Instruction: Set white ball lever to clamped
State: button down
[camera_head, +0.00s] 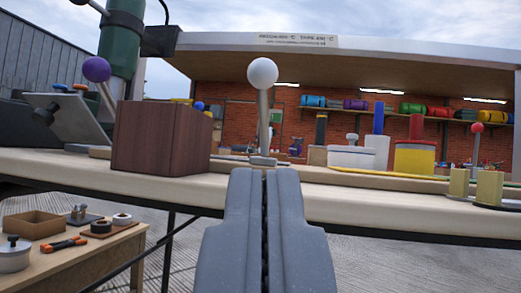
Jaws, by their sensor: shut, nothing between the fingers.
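The white ball lever (263,73) stands near the middle of the view. Its white ball tops a grey rod that is almost upright, rising from a small metal base (262,161) on the table. My gripper (263,172) is shut and empty, in the lower middle. Its fingertips appear just below and in front of the lever's base in the picture. I cannot tell whether they touch it. No clamp marking on the lever is readable.
A dark wooden block (160,138) stands just left of the lever. A purple ball lever (97,70) is farther left. White and yellow blocks (415,158) and a red ball lever (477,128) stand right. A low side table (80,262) holds tools at lower left.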

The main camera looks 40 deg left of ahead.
aim_at(264, 79)
jog(key=b+x, duration=0.4)
jog(key=x, duration=0.8)
jog(key=shift+w+a+r, duration=0.15)
jog(key=shift+w, duration=0.1)
jog(key=shift+r, duration=0.1)
